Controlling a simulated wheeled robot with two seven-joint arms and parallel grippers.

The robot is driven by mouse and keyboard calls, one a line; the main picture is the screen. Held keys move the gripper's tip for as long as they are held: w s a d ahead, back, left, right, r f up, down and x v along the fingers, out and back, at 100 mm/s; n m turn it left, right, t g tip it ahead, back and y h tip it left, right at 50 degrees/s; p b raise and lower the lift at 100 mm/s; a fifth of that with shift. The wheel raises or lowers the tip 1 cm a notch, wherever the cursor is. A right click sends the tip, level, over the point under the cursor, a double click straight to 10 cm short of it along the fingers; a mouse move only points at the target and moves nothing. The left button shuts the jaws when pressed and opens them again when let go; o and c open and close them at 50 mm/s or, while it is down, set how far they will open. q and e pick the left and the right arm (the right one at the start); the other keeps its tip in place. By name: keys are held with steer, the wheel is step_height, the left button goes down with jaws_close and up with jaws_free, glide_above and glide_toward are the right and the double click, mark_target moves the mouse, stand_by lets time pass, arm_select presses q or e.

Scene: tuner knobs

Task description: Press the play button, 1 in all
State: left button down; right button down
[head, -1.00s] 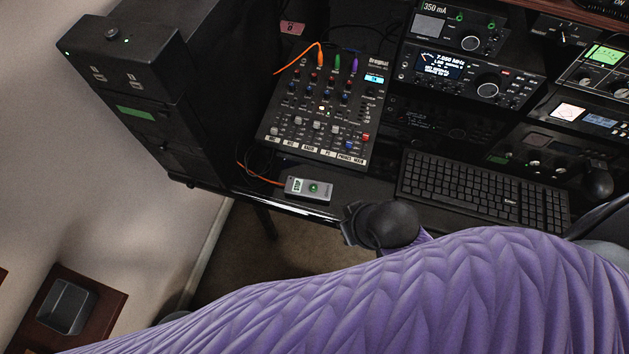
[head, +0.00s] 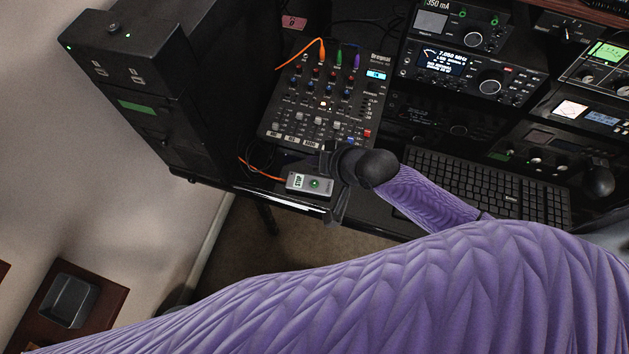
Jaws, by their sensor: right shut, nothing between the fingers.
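A small grey box (head: 299,182) lies at the front left edge of the desk. I see no button clearly marked play. My right gripper (head: 337,200) is shut and empty, just to the right of this box. It hides part of the area beside the box's right end. I cannot tell whether it touches the box or how high it is above it. My left gripper is not in view.
A mixer (head: 318,108) with several knobs and faders stands just behind the box. A black keyboard (head: 490,190) lies to the right. Radio sets (head: 470,75) stand behind it. A dark cabinet (head: 150,110) stands at the left. An orange cable (head: 258,170) runs to the box.

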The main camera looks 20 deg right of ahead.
mark_target(317, 186)
step_height(317, 186, down, 7)
steer(key=b, duration=0.6)
steer(key=shift+f+b, duration=0.15)
steer(key=shift+b, duration=0.15)
steer(key=shift+f+b, duration=0.35)
steer(key=shift+f, duration=0.2)
steer(key=shift+r, duration=0.1)
stand_by(0.8)
steer(key=shift+f, duration=0.45)
steer(key=shift+f, duration=0.3)
steer(key=shift+r, duration=0.1)
stand_by(0.5)
steer(key=shift+r+p, duration=0.65)
